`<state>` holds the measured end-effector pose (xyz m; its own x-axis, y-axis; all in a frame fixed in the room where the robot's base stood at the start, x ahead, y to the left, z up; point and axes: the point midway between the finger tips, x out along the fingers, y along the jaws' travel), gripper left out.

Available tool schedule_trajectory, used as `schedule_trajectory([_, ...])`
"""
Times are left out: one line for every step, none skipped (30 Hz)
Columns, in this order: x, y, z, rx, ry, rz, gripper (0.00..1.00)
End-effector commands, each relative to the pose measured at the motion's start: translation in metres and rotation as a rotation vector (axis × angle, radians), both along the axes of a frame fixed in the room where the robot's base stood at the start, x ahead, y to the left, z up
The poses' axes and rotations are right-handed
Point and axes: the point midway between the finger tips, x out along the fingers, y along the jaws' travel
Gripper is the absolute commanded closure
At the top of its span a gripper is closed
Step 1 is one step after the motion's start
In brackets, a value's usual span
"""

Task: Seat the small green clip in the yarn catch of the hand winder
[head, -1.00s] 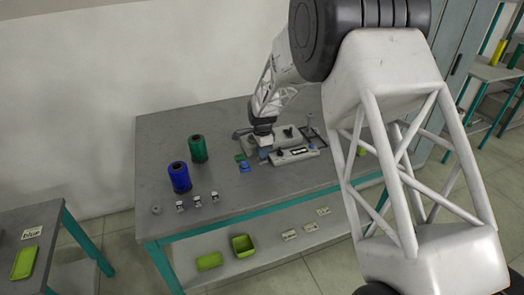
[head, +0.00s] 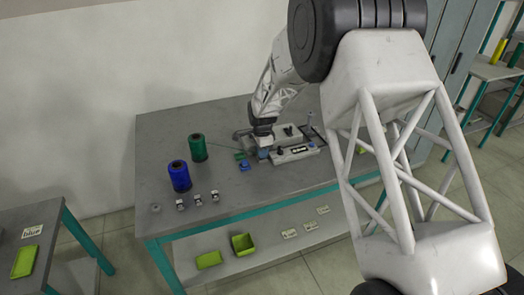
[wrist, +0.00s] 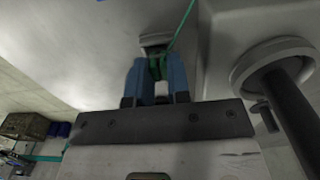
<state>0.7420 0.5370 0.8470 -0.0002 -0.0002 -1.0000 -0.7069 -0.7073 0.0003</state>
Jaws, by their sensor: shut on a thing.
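The hand winder (head: 296,153) stands at the back right of the table, a pale grey base with dark fittings. My gripper (head: 264,153) points down at its left end. In the wrist view, the two blue fingers of my gripper (wrist: 157,82) are shut on the small green clip (wrist: 155,66), mostly hidden between them. Green yarn (wrist: 184,22) runs from the clip toward the top of the picture. A small grey fitting (wrist: 155,40), perhaps the yarn catch, is just beyond the fingertips. I cannot tell whether the clip touches or sits in it.
A green spool (head: 198,148) and a blue spool (head: 179,177) stand left of the winder. Several small metallic parts (head: 198,199) line the front left. A dark rod (wrist: 290,115) is close on the right.

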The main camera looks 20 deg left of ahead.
Motion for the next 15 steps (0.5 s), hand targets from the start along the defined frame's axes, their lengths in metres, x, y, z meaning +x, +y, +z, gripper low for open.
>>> schedule_trajectory([0.0001, 0.0001, -0.0004, 0.000, 0.000, 0.000, 1.00])
schedule_trajectory([0.0001, 0.0001, -0.0005, 0.000, 0.000, 0.000, 1.00])
schedule_trajectory([0.0001, 0.0001, -0.0006, 0.000, 0.000, 0.000, 1.00])
schedule_trajectory([0.0001, 0.0001, -0.0007, 0.000, 0.000, 0.000, 1.00])
schedule_trajectory([0.0001, 0.0001, -0.0006, 0.000, 0.000, 0.000, 1.00])
schedule_trajectory([0.0001, 0.0001, -0.0006, 0.000, 0.000, 0.000, 1.00])
schedule_trajectory([0.0001, 0.0001, -0.0006, 0.000, 0.000, 0.000, 1.00])
schedule_trajectory([0.0001, 0.0001, -0.0006, 0.000, 0.000, 0.000, 1.00])
schedule_trajectory([0.0001, 0.0001, -0.0006, 0.000, 0.000, 0.000, 1.00])
schedule_trajectory([0.0001, 0.0001, -0.0006, 0.000, 0.000, 0.000, 1.00])
schedule_trajectory([0.0001, 0.0001, -0.0006, 0.000, 0.000, 0.000, 1.00])
schedule_trajectory([0.0001, 0.0001, -0.0006, 0.000, 0.000, 0.000, 1.00])
schedule_trajectory([0.0001, 0.0001, -0.0006, 0.000, 0.000, 0.000, 0.81])
schedule_trajectory([0.0001, 0.0001, -0.0006, 0.000, 0.000, 0.000, 0.76])
schedule_trajectory([0.0001, 0.0001, -0.0006, 0.000, 0.000, 0.000, 0.70])
